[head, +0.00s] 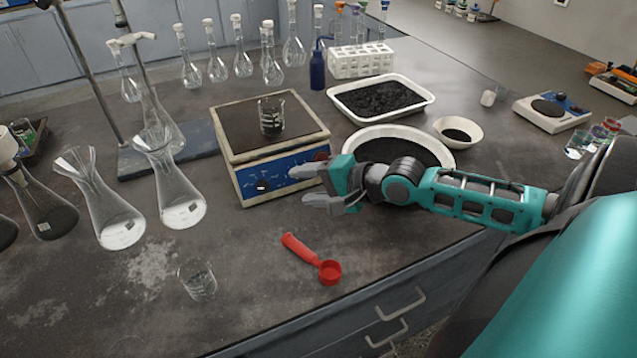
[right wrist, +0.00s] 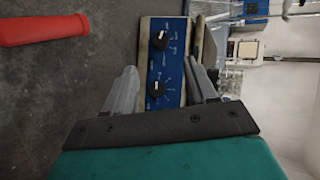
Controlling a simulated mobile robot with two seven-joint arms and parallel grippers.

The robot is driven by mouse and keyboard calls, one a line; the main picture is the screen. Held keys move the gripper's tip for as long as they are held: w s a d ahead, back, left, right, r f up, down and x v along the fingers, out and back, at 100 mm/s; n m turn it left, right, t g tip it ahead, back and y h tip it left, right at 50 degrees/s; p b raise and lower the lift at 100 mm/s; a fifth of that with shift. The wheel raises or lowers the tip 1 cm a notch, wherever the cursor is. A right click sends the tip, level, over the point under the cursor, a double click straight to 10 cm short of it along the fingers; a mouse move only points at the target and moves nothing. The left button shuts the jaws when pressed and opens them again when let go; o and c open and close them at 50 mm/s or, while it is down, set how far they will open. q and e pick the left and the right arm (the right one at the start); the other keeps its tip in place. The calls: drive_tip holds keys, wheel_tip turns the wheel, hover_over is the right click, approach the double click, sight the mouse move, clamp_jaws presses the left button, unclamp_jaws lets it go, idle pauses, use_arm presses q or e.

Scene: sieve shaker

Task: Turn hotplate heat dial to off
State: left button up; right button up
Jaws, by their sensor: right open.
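The hotplate (head: 233,150) stands on the bench with a blue front panel and a glass beaker (head: 271,116) of dark material on its top. The panel has two black dials. In the right wrist view one dial (right wrist: 159,39) lies farther along the panel, and the other dial (right wrist: 156,89) is nearer the gripper. Their labels are too small to read. My right gripper (head: 298,185) is open in front of the panel's right part. In the right wrist view its fingers (right wrist: 161,67) spread to either side of the panel, apart from both dials. My left gripper is not in view.
A red scoop (head: 312,260) lies in front of the hotplate, near a small empty beaker (head: 197,279). Flasks (head: 108,212) stand to the left. A white bowl of dark grains (head: 350,147) and a tray (head: 427,93) sit behind my right arm.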

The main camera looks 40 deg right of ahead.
drive_tip(key=shift+v, duration=1.1)
